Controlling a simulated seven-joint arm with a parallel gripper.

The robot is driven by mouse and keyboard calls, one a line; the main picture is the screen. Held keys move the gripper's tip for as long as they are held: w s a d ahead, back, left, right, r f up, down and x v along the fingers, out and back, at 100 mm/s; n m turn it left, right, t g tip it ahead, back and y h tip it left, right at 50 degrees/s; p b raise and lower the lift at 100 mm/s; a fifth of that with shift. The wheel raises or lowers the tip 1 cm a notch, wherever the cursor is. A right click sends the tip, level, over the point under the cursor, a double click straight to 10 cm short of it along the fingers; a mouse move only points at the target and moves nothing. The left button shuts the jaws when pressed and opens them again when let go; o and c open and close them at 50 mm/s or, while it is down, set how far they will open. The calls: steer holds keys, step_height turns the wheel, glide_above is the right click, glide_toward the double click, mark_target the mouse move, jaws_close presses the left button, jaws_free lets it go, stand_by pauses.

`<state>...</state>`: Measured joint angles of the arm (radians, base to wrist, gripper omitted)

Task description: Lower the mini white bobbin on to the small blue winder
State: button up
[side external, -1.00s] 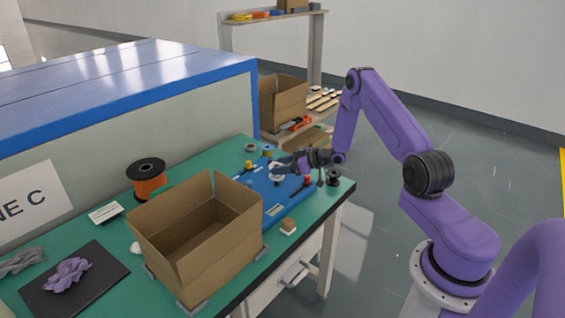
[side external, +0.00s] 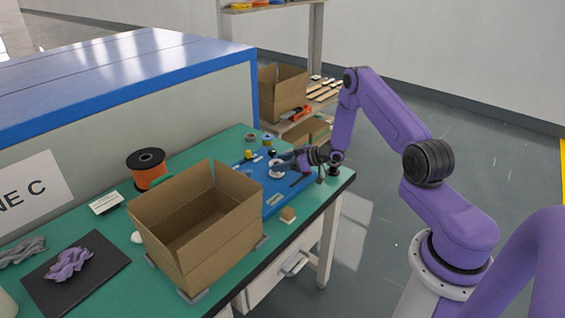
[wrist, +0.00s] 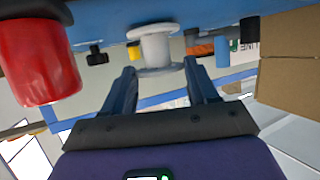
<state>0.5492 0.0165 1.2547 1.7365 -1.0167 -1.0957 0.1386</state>
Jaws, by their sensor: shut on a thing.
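The mini white bobbin (wrist: 156,48) shows in the wrist view between my fingertips, its two flanges visible. My gripper (wrist: 159,76) is shut on it; the bobbin's spool axis runs roughly up and down in that picture. In the side view the bobbin (side external: 276,170) is a small pale shape at the tip of my gripper (side external: 284,164), over the blue board (side external: 275,203). The wrist view shows a blue surface (wrist: 190,12) close to the bobbin. I cannot tell which part is the small blue winder, or whether the bobbin touches it.
An open cardboard box (side external: 195,262) stands left of the board. A red cylinder (wrist: 40,62) is close on the left in the wrist view. A small blue cylinder (wrist: 222,52) and black knobs stand near the bobbin. An orange spool (side external: 148,172) sits further back.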

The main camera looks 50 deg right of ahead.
steer(key=shift+f, duration=0.1)
stand_by(0.6)
steer(key=o, duration=1.4)
steer(key=shift+c, duration=0.2)
steer(key=shift+r, duration=3.5)
